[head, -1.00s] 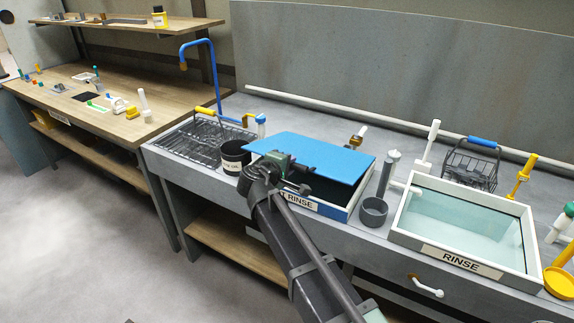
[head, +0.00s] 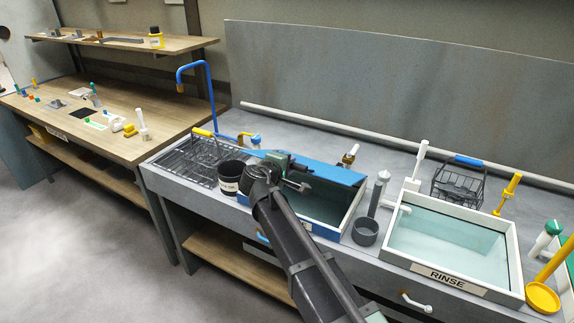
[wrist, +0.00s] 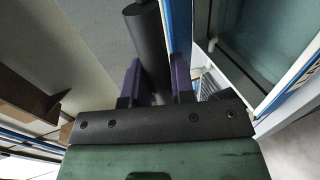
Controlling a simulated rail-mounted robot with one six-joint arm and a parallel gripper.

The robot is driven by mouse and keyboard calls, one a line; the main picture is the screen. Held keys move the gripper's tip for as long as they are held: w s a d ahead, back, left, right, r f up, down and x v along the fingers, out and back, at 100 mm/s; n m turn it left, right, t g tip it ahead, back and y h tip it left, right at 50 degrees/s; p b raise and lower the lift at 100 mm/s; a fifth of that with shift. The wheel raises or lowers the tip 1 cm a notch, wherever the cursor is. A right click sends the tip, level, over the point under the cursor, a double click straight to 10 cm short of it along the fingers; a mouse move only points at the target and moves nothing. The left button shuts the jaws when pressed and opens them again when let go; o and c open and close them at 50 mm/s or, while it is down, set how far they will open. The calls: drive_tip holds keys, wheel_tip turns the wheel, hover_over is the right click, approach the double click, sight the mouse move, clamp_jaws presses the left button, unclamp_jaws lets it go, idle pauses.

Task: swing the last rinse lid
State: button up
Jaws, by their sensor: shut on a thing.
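The blue last rinse lid (head: 322,172) stands tilted up toward the back of its tank and shows as a narrow band. The last rinse tank (head: 352,208) has a pale rim, and its inside shows below the lid. My arm hides most of its front label. My gripper (head: 291,172) is at the lid's front side, over the tank. In the wrist view, the purple fingers of my gripper (wrist: 157,80) are shut on a dark round bar (wrist: 147,40), which looks like the lid's handle. The exact contact is partly hidden.
Right of the tank stand a grey cup (head: 366,232) and the open RINSE tank (head: 440,274). A dark pot (head: 229,176) and a wire rack (head: 190,160) are on the left. A wire basket (head: 458,184) stands behind the RINSE tank.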

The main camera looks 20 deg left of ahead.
drive_tip(key=shift+o, duration=0.2)
drive_tip(key=w+r+p, duration=0.1)
drive_tip(key=r, duration=0.1)
drive_tip(key=w+r+p, duration=0.1)
drive_tip(key=p, duration=0.1)
drive_tip(key=w+r+p, duration=0.1)
drive_tip(key=r+p, duration=0.1)
drive_tip(key=shift+w+d+r, duration=0.25)
drive_tip(key=shift+d+r, duration=0.1)
drive_tip(key=o, duration=0.4)
drive_tip(key=shift+f, duration=0.2)
drive_tip(key=o, duration=0.5)
drive_tip(key=shift+s, duration=0.1)
drive_tip(key=p+v, duration=0.3)
drive_tip(key=v, duration=0.8)
